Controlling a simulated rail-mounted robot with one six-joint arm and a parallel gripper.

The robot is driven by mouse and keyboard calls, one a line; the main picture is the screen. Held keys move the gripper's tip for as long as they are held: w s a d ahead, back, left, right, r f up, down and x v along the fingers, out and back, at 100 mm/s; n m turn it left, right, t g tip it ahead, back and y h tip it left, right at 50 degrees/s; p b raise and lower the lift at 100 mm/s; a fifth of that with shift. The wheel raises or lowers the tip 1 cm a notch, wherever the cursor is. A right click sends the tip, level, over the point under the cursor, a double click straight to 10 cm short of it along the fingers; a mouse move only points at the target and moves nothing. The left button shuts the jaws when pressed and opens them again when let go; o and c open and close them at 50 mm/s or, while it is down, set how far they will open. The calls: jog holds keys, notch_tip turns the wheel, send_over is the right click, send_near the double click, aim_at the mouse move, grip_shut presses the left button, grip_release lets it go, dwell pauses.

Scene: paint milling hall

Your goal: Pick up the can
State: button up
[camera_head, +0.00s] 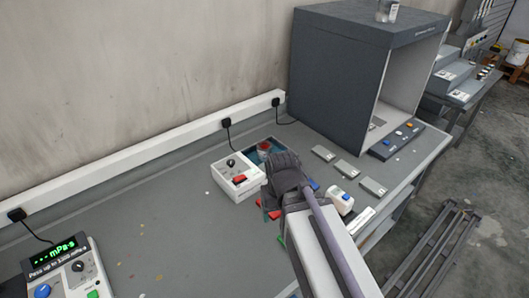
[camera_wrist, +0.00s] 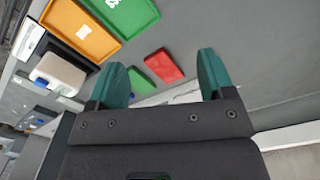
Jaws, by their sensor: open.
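A small can-like thing with a reddish top (camera_head: 264,149) stands in or at a teal-blue tray (camera_head: 279,146) on the bench, just beyond my gripper (camera_head: 282,166) in the head view. It is small, so I cannot be sure that it is the can. My gripper is above the bench and hides part of that tray. In the wrist view my gripper (camera_wrist: 162,66) is open, with its two teal fingertips apart and nothing held between them. No can shows in the wrist view.
A white box with a knob (camera_head: 235,174) stands left of my gripper. A large grey booth (camera_head: 345,60) stands behind right. In the wrist view, an orange tray (camera_wrist: 68,40), a green tray (camera_wrist: 128,14) and a red piece (camera_wrist: 166,65) lie nearby. The left bench is largely clear.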

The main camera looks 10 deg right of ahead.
jog(key=n+p, duration=0.2)
jog(key=n, duration=1.5)
send_near(266, 150)
jog(key=w+f, duration=0.1)
jog(key=w, duration=0.2)
jog(key=f+b, duration=0.3)
jog(key=f, duration=0.1)
jog(key=f+b, duration=0.3)
jog(key=b, duration=0.1)
jog(key=f+b, duration=0.4)
jog(key=shift+d+f, duration=0.3)
jog(key=shift+d, duration=0.05)
jog(key=shift+s+r, duration=0.1)
jog(key=shift+r, duration=0.2)
jog(key=c, duration=0.8)
